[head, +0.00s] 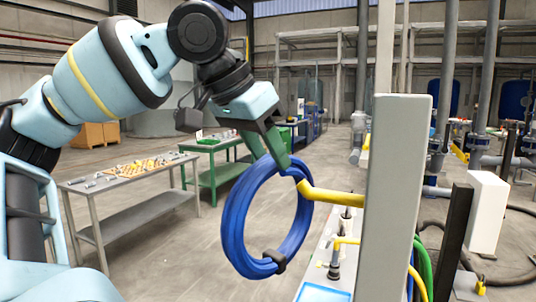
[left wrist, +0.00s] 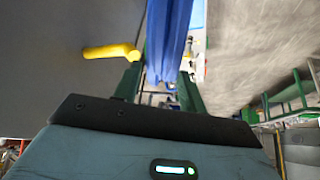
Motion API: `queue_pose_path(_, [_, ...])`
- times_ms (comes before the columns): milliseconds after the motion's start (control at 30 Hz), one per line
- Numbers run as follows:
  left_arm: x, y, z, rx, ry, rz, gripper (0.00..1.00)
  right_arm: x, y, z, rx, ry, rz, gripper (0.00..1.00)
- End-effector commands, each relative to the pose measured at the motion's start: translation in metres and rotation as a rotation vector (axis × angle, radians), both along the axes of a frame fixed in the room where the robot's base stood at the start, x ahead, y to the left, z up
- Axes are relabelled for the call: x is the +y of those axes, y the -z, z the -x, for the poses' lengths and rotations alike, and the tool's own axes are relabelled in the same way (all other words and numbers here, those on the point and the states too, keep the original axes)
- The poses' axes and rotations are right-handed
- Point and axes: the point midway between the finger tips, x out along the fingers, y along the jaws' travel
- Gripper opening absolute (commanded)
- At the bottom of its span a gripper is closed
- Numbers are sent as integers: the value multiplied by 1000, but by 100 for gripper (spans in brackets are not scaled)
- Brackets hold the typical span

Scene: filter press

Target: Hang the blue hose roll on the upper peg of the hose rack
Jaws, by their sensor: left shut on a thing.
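The blue hose roll (head: 237,215) hangs as an upright ring with a dark strap at its bottom. My left gripper (head: 281,162) is shut on its top. In the left wrist view, the blue roll (left wrist: 168,40) runs between the fingers of my left gripper (left wrist: 164,78). The yellow upper peg (head: 335,197) sticks out leftward from the grey post of the hose rack (head: 398,190). Its tip overlaps the roll's upper right in the head view. In the left wrist view, the yellow peg (left wrist: 108,52) ends just left of the roll. My right gripper is not in view.
A lower yellow peg (head: 347,240) shows left of the post. Green and yellow hoses (head: 420,268) hang right of it. A grey table with small parts (head: 125,172) and a green table (head: 212,145) stand at left. Open floor lies between them and the roll.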

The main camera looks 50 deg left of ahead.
Motion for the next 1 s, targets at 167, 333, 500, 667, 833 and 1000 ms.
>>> queue_pose_path(167, [-1, -2, 0, -5, 0, 1, 0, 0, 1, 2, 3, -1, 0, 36])
queue_pose_path(333, [-2, -2, -1, -4, 0, 0, 0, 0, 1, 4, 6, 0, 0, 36])
queue_pose_path(500, [-8, -1, -4, -4, 0, -1, 0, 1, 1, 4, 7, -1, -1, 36])
queue_pose_path(667, [-15, 0, -7, -4, 0, 0, 0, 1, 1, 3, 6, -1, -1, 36])
queue_pose_path(833, [-22, 1, -12, -3, 0, -1, 0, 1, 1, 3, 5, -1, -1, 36])
queue_pose_path(1000, [-29, 1, -16, -4, 0, 0, 0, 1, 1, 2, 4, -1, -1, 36])
